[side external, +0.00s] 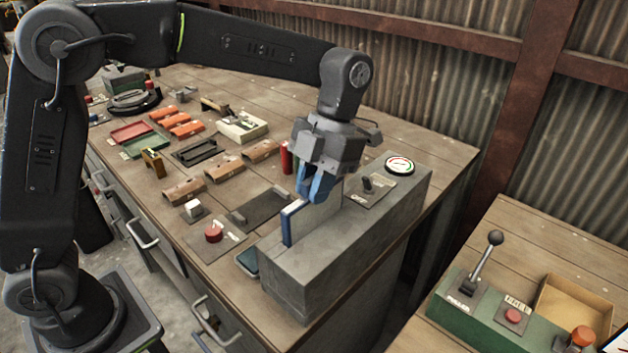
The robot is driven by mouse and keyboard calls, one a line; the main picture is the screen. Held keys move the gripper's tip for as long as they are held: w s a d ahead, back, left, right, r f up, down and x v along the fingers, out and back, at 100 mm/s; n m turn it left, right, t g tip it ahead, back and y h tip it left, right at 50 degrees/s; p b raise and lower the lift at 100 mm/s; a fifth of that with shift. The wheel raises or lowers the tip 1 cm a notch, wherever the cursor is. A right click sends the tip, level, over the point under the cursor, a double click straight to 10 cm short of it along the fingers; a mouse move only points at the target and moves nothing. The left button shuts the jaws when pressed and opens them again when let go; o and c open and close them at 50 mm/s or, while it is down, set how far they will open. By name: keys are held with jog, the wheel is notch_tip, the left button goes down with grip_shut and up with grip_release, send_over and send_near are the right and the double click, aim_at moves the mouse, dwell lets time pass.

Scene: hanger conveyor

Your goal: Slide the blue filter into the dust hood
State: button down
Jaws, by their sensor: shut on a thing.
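The blue filter (288,228) stands upright at the grey dust hood (296,281), its blue edge strip showing at the hood's left side. A pale panel behind this strip runs back under my gripper. The filter's lower part looks to be within or behind the hood's top edge; I cannot tell how deep it sits. My gripper (319,190) points down over the hood with its blue fingers shut on the filter's upper part. The fingers hide part of the filter.
A dial gauge (399,166) and a switch plate (369,188) are on the hood's far end. A red button (213,234), dark tray (262,211) and red cylinder (287,158) stand left of the hood. A green control box (490,318) is at right.

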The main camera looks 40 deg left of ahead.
aim_at(314, 209)
jog(key=shift+f, duration=2.5)
jog(key=c, duration=1.3)
grip_release()
jog(key=shift+c, duration=0.2)
jog(key=shift+o, duration=0.2)
jog(key=o, duration=0.5)
jog(key=shift+r, duration=0.1)
jog(key=shift+r, duration=2.9)
